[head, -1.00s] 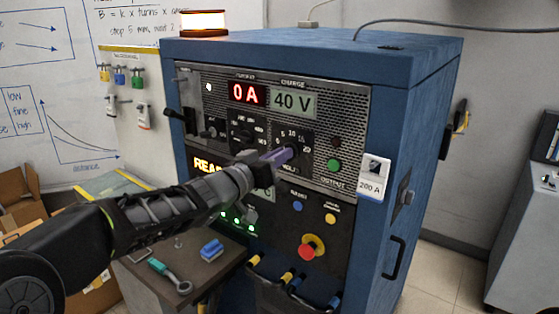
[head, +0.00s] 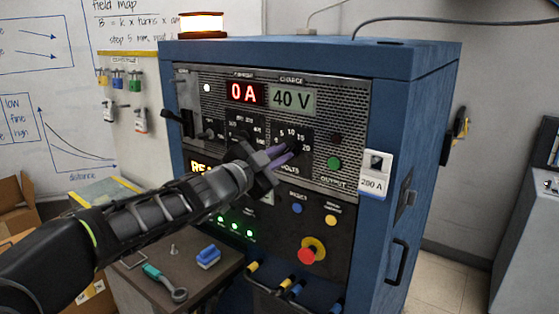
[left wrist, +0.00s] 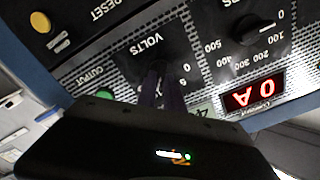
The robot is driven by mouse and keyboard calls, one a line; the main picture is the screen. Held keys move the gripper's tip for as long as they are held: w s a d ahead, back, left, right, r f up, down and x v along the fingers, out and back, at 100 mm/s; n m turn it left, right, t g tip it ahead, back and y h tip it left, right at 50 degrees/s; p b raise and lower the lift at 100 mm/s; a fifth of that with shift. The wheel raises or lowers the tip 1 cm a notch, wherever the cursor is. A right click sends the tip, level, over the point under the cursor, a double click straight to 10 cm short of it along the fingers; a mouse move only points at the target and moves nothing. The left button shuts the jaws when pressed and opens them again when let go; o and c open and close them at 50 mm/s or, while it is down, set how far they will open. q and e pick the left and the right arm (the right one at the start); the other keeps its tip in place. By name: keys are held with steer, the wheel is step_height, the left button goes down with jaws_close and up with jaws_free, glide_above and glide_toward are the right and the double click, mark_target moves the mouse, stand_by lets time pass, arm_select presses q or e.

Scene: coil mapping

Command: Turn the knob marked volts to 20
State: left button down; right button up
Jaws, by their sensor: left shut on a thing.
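The volts knob (head: 296,146) is a dark knob on the blue cabinet's front panel, with a printed scale of 5, 10, 15 and 20 around it. My left gripper (head: 290,150) reaches it from the left, with its two purple fingers shut on the knob. The fingers cover much of the knob, so I cannot tell where its pointer stands. In the left wrist view the panel is upside down; the knob (left wrist: 156,72) shows dark between the fingers (left wrist: 165,97), beside the word VOLTS. The charge display (head: 292,98) reads 40 V. My right gripper is not in view.
The current display (head: 243,93) reads 0 A. A green button (head: 334,163), a yellow button (head: 331,220) and a red emergency stop (head: 308,254) are close by. A small table (head: 190,268) with a wrench and blue block stands below my arm.

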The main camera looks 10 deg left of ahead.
arm_select(q)
steer(key=shift+f+m+b, duration=0.2)
steer(key=shift+m+b, duration=0.9)
steer(key=shift+m, duration=2)
steer(key=c, duration=1.5)
jaws_free()
steer(key=shift+r, duration=0.1)
steer(key=shift+o, duration=0.2)
steer(key=shift+s, duration=0.1)
steer(key=v, duration=0.7)
steer(key=shift+s, duration=0.3)
